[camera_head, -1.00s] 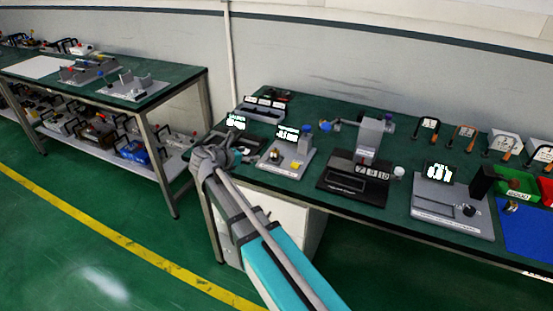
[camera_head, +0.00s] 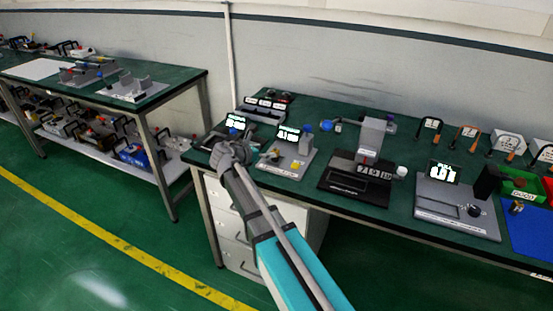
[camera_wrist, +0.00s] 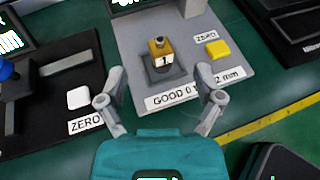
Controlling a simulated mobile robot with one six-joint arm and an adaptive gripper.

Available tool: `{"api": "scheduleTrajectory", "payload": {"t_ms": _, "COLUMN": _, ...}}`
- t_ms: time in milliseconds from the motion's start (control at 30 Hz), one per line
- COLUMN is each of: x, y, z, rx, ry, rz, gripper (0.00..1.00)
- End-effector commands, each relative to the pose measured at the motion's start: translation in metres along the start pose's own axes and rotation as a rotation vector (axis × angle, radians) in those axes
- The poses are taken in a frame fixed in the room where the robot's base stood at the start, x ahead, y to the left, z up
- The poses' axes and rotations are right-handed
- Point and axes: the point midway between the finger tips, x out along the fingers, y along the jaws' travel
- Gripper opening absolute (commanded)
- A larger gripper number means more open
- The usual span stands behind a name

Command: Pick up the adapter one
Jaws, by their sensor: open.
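Adapter one, a small brass-coloured piece with a "1" label (camera_wrist: 161,52), stands in a dark square holder on a grey measuring device (camera_wrist: 128,35) in the wrist view. The device's front label reads "GOOD 0" and more that is partly unclear. My gripper (camera_wrist: 160,80) is open and empty, its two fingers spread on either side of the holder's near edge, with the adapter ahead between them. In the head view my gripper is just left of the same grey device (camera_head: 290,158), and the adapter is small there and hard to make out.
A yellow ZERO button (camera_wrist: 217,49) is right of the adapter. A black device with a white button (camera_wrist: 78,98) lies to the left. A black device with number wheels (camera_head: 355,185) stands further right on the green bench. A grey device with a display (camera_head: 455,208) stands beyond it.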

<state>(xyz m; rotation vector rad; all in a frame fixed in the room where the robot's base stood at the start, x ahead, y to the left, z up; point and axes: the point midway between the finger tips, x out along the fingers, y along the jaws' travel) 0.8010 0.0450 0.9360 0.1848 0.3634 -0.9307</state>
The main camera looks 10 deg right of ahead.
Motion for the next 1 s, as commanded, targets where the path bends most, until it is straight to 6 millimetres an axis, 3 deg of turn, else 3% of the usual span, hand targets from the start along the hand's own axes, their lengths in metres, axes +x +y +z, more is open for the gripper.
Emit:
{"api": "scheduleTrajectory", "payload": {"t_ms": 567, "x": 0.012, "y": 0.000, "z": -0.001, "rx": 0.001, "ry": 0.000, "rz": -0.001, "gripper": 0.85}}
{"api": "scheduleTrajectory", "payload": {"t_ms": 1000, "x": 0.056, "y": -0.001, "z": -0.004, "rx": 0.001, "ry": 0.000, "rz": -0.002, "gripper": 0.85}}
